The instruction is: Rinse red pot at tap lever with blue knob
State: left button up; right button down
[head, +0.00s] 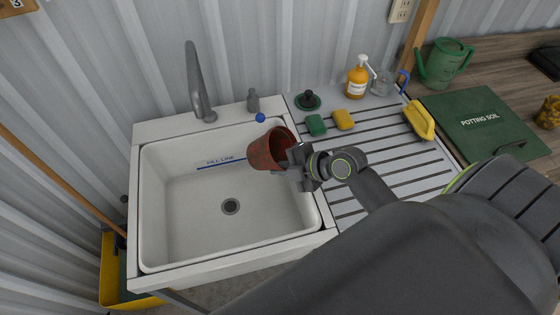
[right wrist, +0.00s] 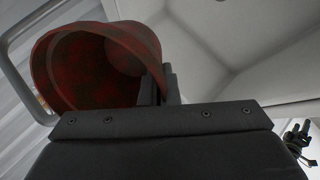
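The red pot (head: 265,151) is tilted on its side, held above the right part of the white sink basin. My right gripper (head: 291,158) is shut on the pot's rim, its arm coming from the lower right. In the right wrist view the pot (right wrist: 95,65) shows its open mouth, with a finger against its wall. The grey tap (head: 197,85) stands at the sink's back edge, left of the pot. The tap lever (head: 253,101) with a blue knob (head: 260,117) is just behind the pot. I see no water.
The basin (head: 195,220) is empty, with a drain (head: 230,206).

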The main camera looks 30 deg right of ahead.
aim_at(259, 168)
jog(key=shift+w+a+f, duration=0.2)
jog(key=shift+w+a, duration=0.45)
jog(key=shift+w, duration=0.15)
jog(key=shift+w+a, duration=0.25)
jog(key=shift+w, duration=0.05)
pick_arm(q)
jog(key=shift+w+f+b, duration=0.35)
jog(key=shift+f+b, duration=0.25)
jog(key=shift+b, duration=0.05)
jog(key=shift+w+f+b, duration=0.3)
jog(key=shift+f+b, duration=0.3)
pick_arm(e)
jog(key=w+a+f, duration=0.2)
jog(key=w+a, duration=0.5)
jog(key=w, duration=0.1)
jog(key=shift+w+f, duration=0.25)
jog(key=shift+a, duration=0.1)
jog(key=shift+s+d, duration=1.3)
jog(key=shift+s, duration=0.25)
jog(key=shift+s+d, duration=1.3)
jog(key=shift+s, duration=0.2)
pick_arm(q)
jog(key=shift+r, duration=0.15)
pick_arm(e)
jog(key=shift+r, duration=0.1)
